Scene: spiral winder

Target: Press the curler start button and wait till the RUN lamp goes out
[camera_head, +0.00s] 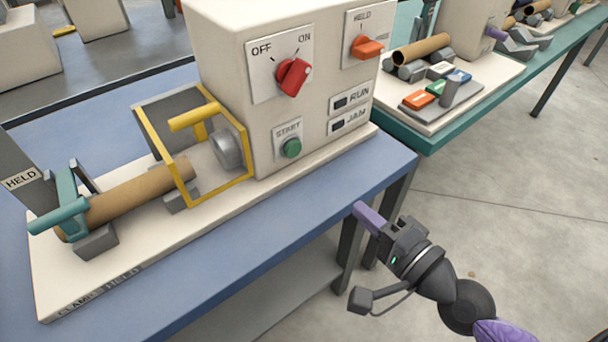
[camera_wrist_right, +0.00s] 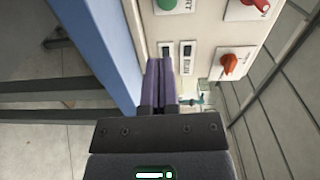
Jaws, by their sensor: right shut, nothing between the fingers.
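The spiral winder's cream housing (camera_head: 225,50) stands on a blue table. The green START button (camera_head: 291,148) is low on its front panel, and it also shows at the top of the right wrist view (camera_wrist_right: 167,4). The RUN lamp (camera_head: 340,103) looks dark, with the JAM lamp (camera_head: 339,127) dark below it. My right gripper (camera_head: 358,209) is shut and empty, with purple fingers, in front of the table edge, below and right of the button and apart from it. Its fingers show together in the right wrist view (camera_wrist_right: 158,80). My left gripper is not in view.
A red OFF/ON knob (camera_head: 293,77) and an orange HELD selector (camera_head: 367,47) are on the panel above. A yellow guard frame (camera_head: 216,190) and a brown tube (camera_head: 135,193) in a teal clamp (camera_head: 62,218) lie left. A teal-edged bench (camera_head: 440,138) stands right. The floor in front is clear.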

